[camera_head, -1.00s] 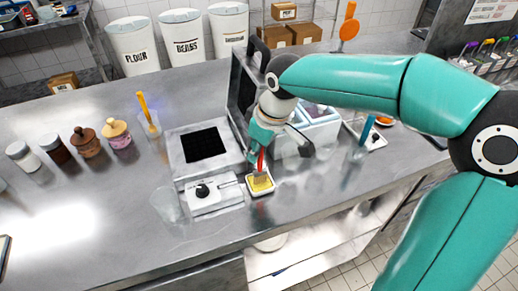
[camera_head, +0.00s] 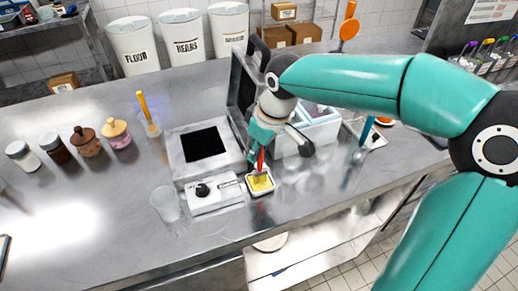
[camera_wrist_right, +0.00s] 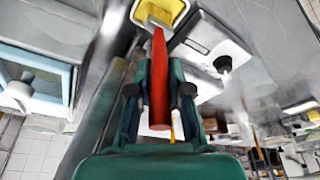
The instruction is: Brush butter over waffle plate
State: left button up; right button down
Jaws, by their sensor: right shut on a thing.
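The waffle iron (camera_head: 189,176) stands open on the counter. Its black square waffle plate (camera_head: 205,144) faces up, and its lid (camera_head: 241,92) is raised at the right. A small white dish of yellow butter (camera_head: 261,182) sits at the front right of the iron. My right gripper (camera_head: 262,148) is above this dish, shut on a red-handled brush (camera_head: 261,163) that points down, its bristles at the butter. In the right wrist view the red handle (camera_wrist_right: 159,80) lies between the fingers and the butter (camera_wrist_right: 160,10) is at the top. My left gripper is not in view.
An empty clear cup (camera_head: 165,203) stands left of the iron's control box. Several jars (camera_head: 87,142) and a cup with an orange tool (camera_head: 150,122) stand further left. A tub holder (camera_head: 317,132) is right of the gripper.

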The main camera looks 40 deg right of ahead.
jog(key=shift+r+p, duration=2.9)
jog(key=shift+r, duration=0.6)
